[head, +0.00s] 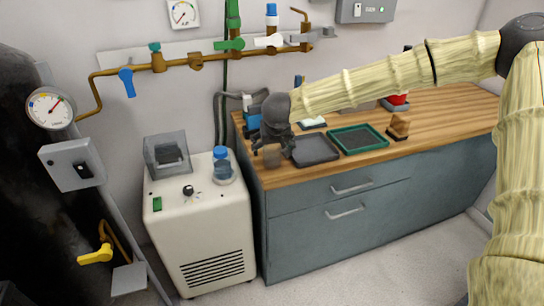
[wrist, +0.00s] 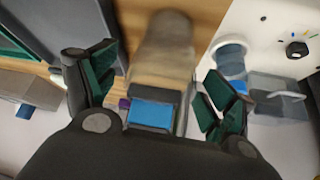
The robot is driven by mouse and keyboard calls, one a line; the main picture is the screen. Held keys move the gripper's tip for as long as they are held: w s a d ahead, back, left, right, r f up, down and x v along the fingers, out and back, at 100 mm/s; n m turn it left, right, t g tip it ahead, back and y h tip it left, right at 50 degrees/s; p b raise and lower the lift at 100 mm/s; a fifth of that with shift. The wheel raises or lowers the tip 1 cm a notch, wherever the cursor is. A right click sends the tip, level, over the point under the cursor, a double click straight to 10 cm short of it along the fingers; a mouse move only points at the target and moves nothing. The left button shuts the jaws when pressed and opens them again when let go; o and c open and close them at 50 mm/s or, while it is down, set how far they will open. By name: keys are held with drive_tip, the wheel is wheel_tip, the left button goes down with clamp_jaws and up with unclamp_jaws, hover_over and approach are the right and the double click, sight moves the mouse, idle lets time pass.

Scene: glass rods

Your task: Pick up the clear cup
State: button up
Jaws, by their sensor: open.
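The clear cup (head: 272,157) stands near the left end of the wooden counter, just below my gripper (head: 262,143) in the head view. It looks brownish because the wood shows through it. In the wrist view the see-through cup (wrist: 160,50) is blurred and lies between the two fingers of my gripper (wrist: 160,68). The fingers are spread wide, with a gap to the cup on both sides. Its lower part in the wrist view overlaps a blue-faced device (wrist: 152,113). I cannot tell how far the fingertips reach along the cup.
A dark grey tray (head: 314,149) lies right of the cup, with a green-rimmed tray (head: 359,139) beyond. A wooden block (head: 399,127) stands farther right on the counter (head: 448,112). Left, a white machine (head: 200,235) carries a blue-capped jar (head: 223,168).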

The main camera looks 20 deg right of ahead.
drive_tip(key=c, duration=1.1)
drive_tip(key=shift+c, duration=0.2)
